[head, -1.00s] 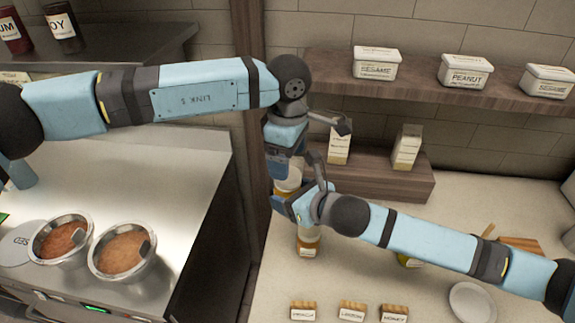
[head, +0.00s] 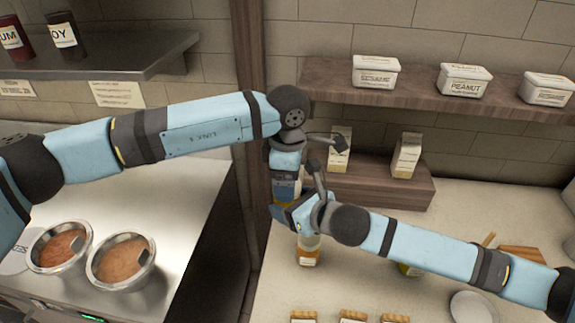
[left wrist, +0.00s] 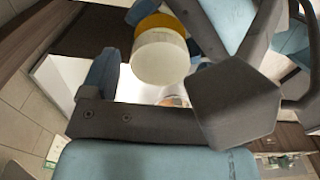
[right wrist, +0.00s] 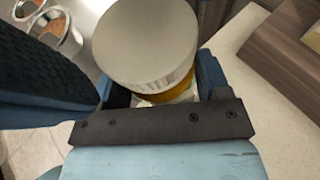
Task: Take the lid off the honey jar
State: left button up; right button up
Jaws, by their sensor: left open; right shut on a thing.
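The honey jar is held upright above the counter, its amber body showing below my left gripper (head: 286,182) in the head view. My right gripper (head: 296,212) is shut on the jar's body from the side. In the right wrist view the pale lid (right wrist: 146,42) sits on top of the amber jar (right wrist: 172,92). My left gripper is open above the jar, pointing down. In the left wrist view the cream lid (left wrist: 160,57) lies between its fingers, with the amber jar (left wrist: 160,22) beyond. In the head view the left gripper hides the lid.
Another jar with orange contents (head: 308,252) stands on the counter (head: 400,295) just below the grippers. Cartons (head: 405,155) stand on a wooden step (head: 380,190) behind. A small plate (head: 472,307) is at right. Two metal bowls (head: 122,262) stand at left.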

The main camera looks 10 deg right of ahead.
pick_arm(q)
jog(key=shift+f, duration=0.15)
jog(key=c, duration=1)
jog(key=o, duration=1.1)
jog(key=shift+c, duration=0.2)
jog(key=shift+r, duration=2.3)
